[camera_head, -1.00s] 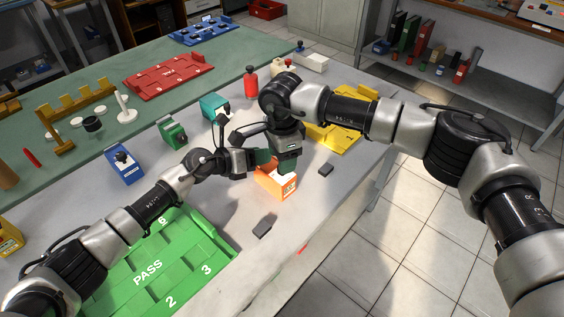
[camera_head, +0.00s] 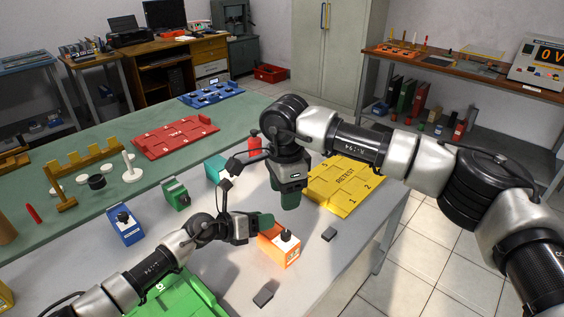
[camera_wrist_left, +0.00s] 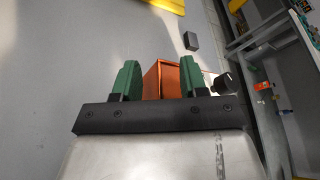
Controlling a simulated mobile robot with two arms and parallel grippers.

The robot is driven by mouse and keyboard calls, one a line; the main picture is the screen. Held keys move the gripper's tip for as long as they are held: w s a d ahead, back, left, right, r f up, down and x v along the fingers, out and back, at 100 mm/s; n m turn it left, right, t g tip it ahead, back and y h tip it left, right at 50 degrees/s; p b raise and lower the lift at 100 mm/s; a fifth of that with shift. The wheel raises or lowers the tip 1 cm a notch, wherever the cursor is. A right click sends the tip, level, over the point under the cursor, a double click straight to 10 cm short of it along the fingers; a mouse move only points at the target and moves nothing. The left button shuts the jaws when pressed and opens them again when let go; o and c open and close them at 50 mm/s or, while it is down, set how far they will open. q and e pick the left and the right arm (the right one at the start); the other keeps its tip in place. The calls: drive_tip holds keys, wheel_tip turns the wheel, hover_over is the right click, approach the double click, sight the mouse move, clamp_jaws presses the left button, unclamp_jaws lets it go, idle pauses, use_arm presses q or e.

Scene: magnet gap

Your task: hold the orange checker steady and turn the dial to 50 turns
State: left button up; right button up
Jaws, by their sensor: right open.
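The orange checker (camera_head: 279,246) stands on the grey table with a black dial (camera_head: 287,235) on it. My left gripper (camera_head: 264,222) is at its far-left end. The dial (camera_wrist_left: 223,83) sticks out to the right there. My right gripper (camera_head: 290,197) is open and empty, pointing down above and behind the checker, apart from the dial. The dial's reading is too small to make out.
A green PASS tray (camera_head: 178,300) lies in front, and a yellow RETEST tray (camera_head: 345,185) lies behind right. Dark blocks (camera_head: 263,298) (camera_head: 329,234) lie near the table edge. Blue (camera_head: 126,228), green (camera_head: 176,195) and teal (camera_head: 214,170) boxes stand to the left.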

use_arm(q)
drive_tip(key=o, duration=0.4)
drive_tip(key=shift+s+f, duration=0.2)
drive_tip(key=shift+f, duration=0.4)
drive_tip(key=shift+r, duration=0.15)
